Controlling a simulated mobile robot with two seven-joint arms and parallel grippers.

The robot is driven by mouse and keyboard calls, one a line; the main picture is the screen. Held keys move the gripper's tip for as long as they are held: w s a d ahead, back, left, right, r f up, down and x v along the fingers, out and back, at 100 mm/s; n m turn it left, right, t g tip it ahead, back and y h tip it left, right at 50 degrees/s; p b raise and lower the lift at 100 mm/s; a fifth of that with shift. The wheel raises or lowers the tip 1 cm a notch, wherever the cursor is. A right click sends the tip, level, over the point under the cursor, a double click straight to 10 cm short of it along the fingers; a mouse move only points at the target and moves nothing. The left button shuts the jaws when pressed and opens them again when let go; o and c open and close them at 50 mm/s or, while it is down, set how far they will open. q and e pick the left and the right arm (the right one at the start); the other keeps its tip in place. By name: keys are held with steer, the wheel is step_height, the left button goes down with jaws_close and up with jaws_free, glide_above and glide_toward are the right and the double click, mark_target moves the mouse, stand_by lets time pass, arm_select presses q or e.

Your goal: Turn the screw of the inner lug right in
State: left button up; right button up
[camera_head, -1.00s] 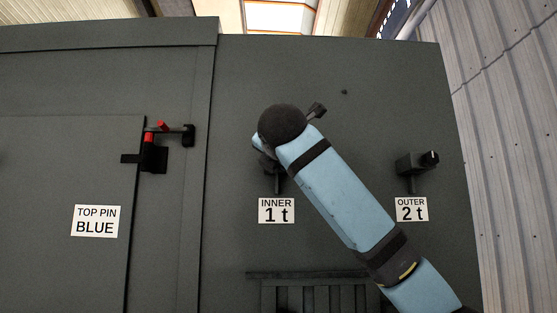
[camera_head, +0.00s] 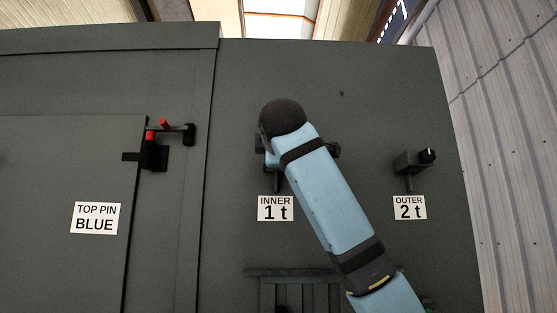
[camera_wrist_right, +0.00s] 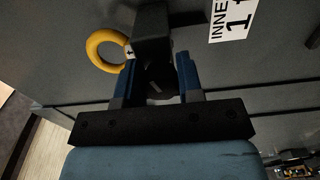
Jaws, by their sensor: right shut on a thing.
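The inner lug is mostly hidden behind my right arm in the head view, with its dark stem (camera_head: 277,182) showing above the label "INNER 1 t" (camera_head: 275,208). In the right wrist view the lug is a dark block (camera_wrist_right: 152,35) with a yellow ring (camera_wrist_right: 103,48) at its left. My right gripper (camera_wrist_right: 157,80) has its two blue fingers on either side of the dark screw (camera_wrist_right: 161,88) below the block and is shut on it. The screw's depth is hard to tell. My left gripper is in neither view.
The outer lug (camera_head: 408,162), with its dark knob and label "OUTER 2 t" (camera_head: 409,207), is on the panel to the right. A latch with a red pin (camera_head: 165,125) and the label "TOP PIN BLUE" (camera_head: 95,218) are at left. A slatted vent (camera_head: 300,292) lies below.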

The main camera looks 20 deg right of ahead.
steer(key=m, duration=0.2)
steer(key=m+b, duration=0.1)
steer(key=m, duration=0.2)
steer(key=shift+a+f+m+b, duration=0.2)
steer(key=shift+f+m+b, duration=0.1)
steer(key=shift+f, duration=0.1)
steer(key=m+b, duration=0.1)
steer(key=m, duration=0.9)
steer(key=shift+a+m, duration=0.1)
steer(key=shift+m, duration=0.3)
steer(key=m, duration=0.4)
steer(key=shift+w+m+p, duration=0.15)
steer(key=shift+m+p, duration=0.2)
steer(key=shift+m, duration=0.05)
steer(key=shift+r+m, duration=0.1)
steer(key=shift+m, duration=0.2)
